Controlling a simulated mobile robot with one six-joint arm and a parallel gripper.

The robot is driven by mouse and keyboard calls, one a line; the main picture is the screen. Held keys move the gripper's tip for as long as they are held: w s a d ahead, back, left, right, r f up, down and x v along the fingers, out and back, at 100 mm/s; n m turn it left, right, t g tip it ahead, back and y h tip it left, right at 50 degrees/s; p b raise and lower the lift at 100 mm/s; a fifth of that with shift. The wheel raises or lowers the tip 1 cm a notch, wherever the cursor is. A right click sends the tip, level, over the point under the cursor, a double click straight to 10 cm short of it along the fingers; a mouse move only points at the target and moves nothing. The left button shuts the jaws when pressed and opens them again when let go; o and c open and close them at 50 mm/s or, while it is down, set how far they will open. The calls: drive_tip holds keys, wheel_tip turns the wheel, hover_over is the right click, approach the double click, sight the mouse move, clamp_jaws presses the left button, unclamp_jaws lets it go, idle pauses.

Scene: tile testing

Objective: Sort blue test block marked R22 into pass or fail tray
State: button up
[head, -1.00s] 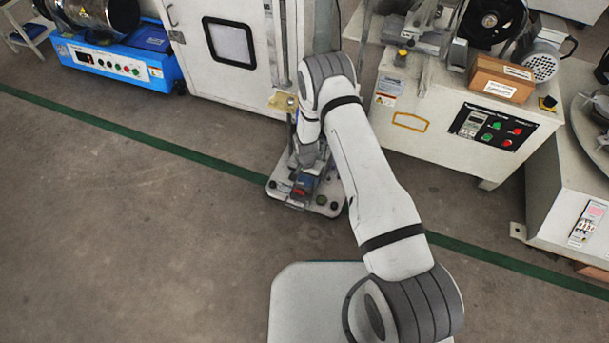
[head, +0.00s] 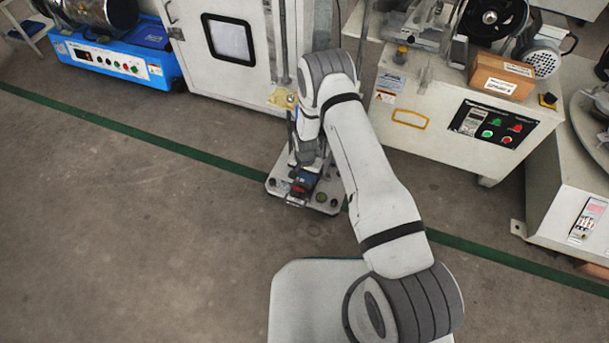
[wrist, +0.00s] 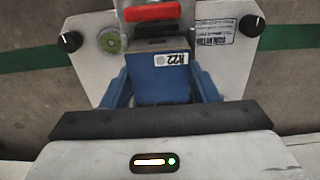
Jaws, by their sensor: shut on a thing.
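The blue test block (wrist: 160,84) shows in the wrist view with a white R22 label facing the camera. My gripper (wrist: 162,92) has its blue fingers closed on the block's left and right sides. The block is at a test fixture with a pale base plate (wrist: 92,60) and a red part (wrist: 148,12) just beyond the block. I cannot tell whether the block still touches the fixture. In the head view my gripper (head: 306,172) is low over the same fixture, partly hidden by my arm. No pass or fail tray can be made out.
A white cabinet (head: 190,40) stands behind the fixture. A blue machine (head: 115,62) is at the left. A machine with a control panel (head: 430,95) and a brown box (head: 500,76) is at the right. The floor (head: 120,240) at front left is clear, crossed by a green line.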

sight(305, 176)
drive_tip(key=shift+r+p, duration=1.75)
drive_tip(key=shift+r, duration=1.55)
